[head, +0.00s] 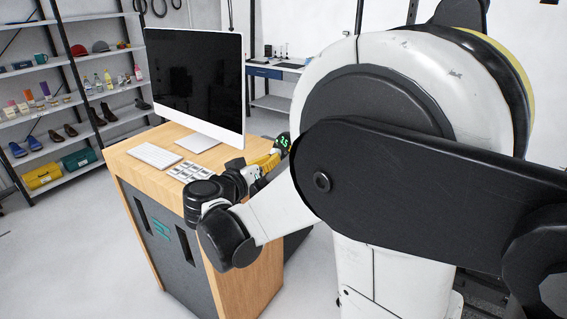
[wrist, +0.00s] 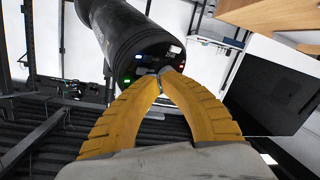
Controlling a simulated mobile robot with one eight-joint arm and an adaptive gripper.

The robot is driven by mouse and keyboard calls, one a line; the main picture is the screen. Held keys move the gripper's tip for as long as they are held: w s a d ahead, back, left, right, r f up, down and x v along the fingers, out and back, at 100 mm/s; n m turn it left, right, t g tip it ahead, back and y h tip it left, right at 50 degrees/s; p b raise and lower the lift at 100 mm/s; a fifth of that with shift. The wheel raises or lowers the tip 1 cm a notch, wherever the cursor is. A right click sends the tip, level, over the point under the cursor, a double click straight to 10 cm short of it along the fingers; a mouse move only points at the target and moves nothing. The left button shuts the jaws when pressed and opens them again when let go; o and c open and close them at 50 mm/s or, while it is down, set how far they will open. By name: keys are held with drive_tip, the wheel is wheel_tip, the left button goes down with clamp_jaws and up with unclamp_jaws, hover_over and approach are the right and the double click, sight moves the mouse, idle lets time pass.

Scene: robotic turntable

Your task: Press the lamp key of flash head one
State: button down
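A black cylindrical flash head (wrist: 125,30) shows at the top of the wrist view, its round rear panel (wrist: 152,62) facing my gripper. The panel carries a lit green display, a blue-lit spot, a red spot and several small pale keys. I cannot read which key is the lamp key, or any number naming the head. In the head view the flash head (head: 283,141) shows only as a small dark end with green digits. My gripper (wrist: 161,75) has its yellow fingers brought together at the tips, with nothing between them. The tips overlap the panel's lower part; contact cannot be told.
A wooden desk (head: 150,170) bears a monitor (head: 195,82), a keyboard (head: 155,155) and a tray of small items (head: 190,171) close to my wrist. Shelves (head: 70,97) with goods stand at the left. A blue-fronted bench (head: 265,72) stands behind. The floor at front left is clear.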

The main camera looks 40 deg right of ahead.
drive_tip(key=shift+a+r, duration=0.1)
drive_tip(key=shift+a, duration=0.25)
drive_tip(key=w+a+r, duration=0.1)
drive_tip(key=a+r, duration=0.1)
drive_tip(key=a, duration=0.3)
drive_tip(key=shift+a+p, duration=0.25)
drive_tip(key=shift+p, duration=0.15)
idle(0.4)
